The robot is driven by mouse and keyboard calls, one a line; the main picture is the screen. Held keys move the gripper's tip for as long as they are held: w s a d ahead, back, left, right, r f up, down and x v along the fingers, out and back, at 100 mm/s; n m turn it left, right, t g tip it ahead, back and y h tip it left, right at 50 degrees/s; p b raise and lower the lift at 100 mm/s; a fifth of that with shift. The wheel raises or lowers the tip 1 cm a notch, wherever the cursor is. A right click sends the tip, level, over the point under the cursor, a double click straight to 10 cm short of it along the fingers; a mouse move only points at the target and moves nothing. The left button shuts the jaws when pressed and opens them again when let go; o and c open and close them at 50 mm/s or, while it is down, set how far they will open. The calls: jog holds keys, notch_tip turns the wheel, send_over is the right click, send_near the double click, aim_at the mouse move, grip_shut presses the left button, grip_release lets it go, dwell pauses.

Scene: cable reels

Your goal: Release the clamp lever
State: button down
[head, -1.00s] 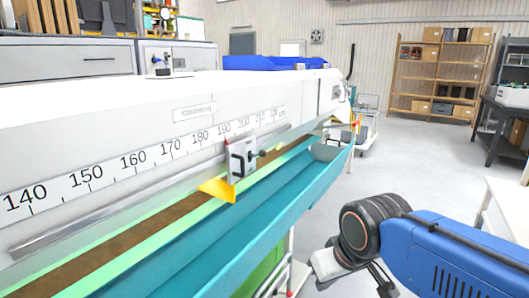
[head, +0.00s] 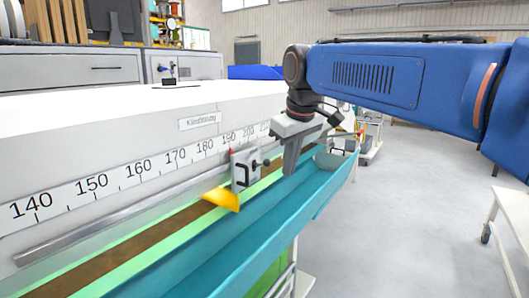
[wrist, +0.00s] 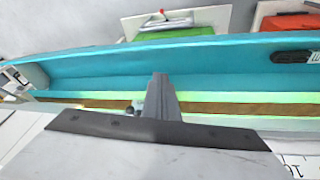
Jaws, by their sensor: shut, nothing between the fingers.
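The sliding stop (head: 247,158) is a pale metal block on the rail of the measuring bench, near the 190 mark. It has a black handle, a red tip on top and a yellow pointer (head: 222,198) below. A small lever with a dark knob (head: 265,163), apparently the clamp lever, sticks out from its right side. My gripper (head: 289,170) is shut and empty, pointing down over the teal trough just right of the knob. A small gap shows between them in the head view. In the wrist view my shut gripper (wrist: 160,78) partly hides the stop area.
The teal trough (head: 215,262) runs along the bench front. The scale (head: 115,177) and a metal rail (head: 110,215) lie behind it. A white table (head: 512,205) stands at right. The floor between is clear.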

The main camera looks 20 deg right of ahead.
jog(key=w+a+r+n, duration=0.2)
jog(key=w+r, duration=0.8)
jog(key=w, duration=0.5)
jog(key=shift+a+r+n+g, duration=0.3)
jog(key=shift+a+n, duration=0.1)
jog(key=shift+n, duration=0.1)
jog(key=shift+f, duration=0.1)
send_over(264, 161)
jog(key=s+a, duration=0.1)
notch_tip(264, 161, down, 11)
jog(key=shift+d+f, duration=0.2)
jog(key=shift+f, duration=0.25)
jog(key=shift+d+f, duration=0.2)
jog(key=shift+f, duration=0.25)
jog(key=shift+d, duration=0.1)
jog(key=shift+s+f, duration=0.15)
jog(key=shift+s, duration=0.05)
